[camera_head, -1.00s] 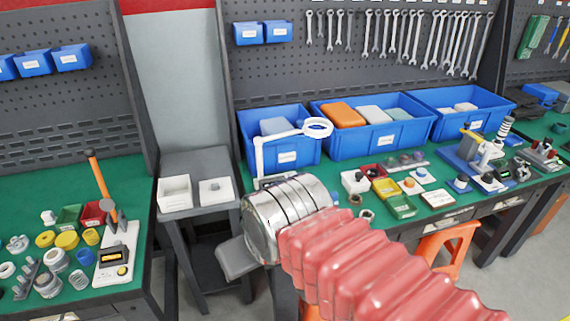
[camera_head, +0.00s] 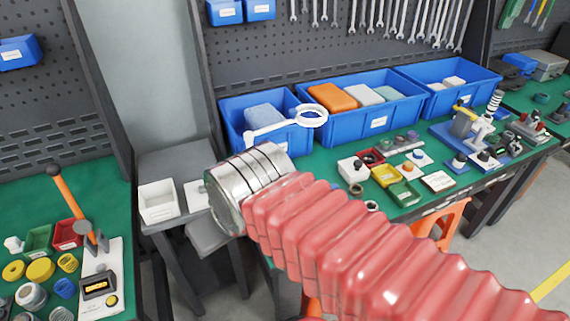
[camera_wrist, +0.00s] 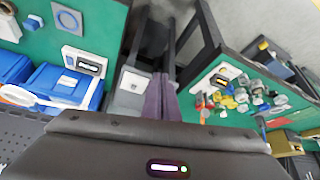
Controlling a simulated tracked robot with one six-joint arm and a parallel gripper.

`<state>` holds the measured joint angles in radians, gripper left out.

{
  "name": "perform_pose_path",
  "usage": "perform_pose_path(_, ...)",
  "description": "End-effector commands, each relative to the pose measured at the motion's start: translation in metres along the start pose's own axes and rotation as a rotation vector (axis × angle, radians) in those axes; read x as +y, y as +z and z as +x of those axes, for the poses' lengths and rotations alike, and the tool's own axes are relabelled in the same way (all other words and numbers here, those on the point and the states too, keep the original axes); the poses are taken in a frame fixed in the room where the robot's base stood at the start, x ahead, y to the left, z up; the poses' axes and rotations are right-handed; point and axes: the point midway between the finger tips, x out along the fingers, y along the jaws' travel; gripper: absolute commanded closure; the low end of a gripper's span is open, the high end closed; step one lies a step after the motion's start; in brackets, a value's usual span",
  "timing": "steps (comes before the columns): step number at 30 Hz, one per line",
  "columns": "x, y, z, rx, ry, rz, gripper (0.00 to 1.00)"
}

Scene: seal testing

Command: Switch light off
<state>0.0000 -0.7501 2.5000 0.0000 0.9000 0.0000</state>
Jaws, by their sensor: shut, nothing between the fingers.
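A white ring lamp (camera_head: 311,115) on a white arm stands at the left of the right-hand green bench, in front of the blue bins. I cannot tell whether it is lit. A white box (camera_head: 195,195) sits on the small grey table, partly hidden by my arm in the head view. A white box with a dark slot on top (camera_wrist: 132,80) shows in the wrist view, just left of the fingers; it may be the same box. My gripper (camera_wrist: 163,76) is shut and empty, apart from that box. In the head view my arm hides the gripper.
An open white box (camera_head: 158,201) stands on the grey table (camera_head: 165,158). Blue bins (camera_head: 370,124) and small parts crowd the right bench. The left bench holds a device with an orange lever (camera_head: 73,197) and loose parts. Grey floor lies between the benches.

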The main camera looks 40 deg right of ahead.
Motion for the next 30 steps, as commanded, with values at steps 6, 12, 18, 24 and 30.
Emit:
perform_pose_path(6,0.000,0.000,0.000,0.000,0.000,0.000,1.00)
perform_pose_path(12,0.006,-0.011,0.001,-0.008,0.007,0.009,1.00)
perform_pose_path(18,0.025,-0.040,0.008,-0.029,0.025,0.037,1.00)
perform_pose_path(24,0.056,-0.075,0.021,-0.051,0.045,0.068,1.00)
perform_pose_path(30,0.094,-0.106,0.039,-0.073,0.062,0.099,1.00)
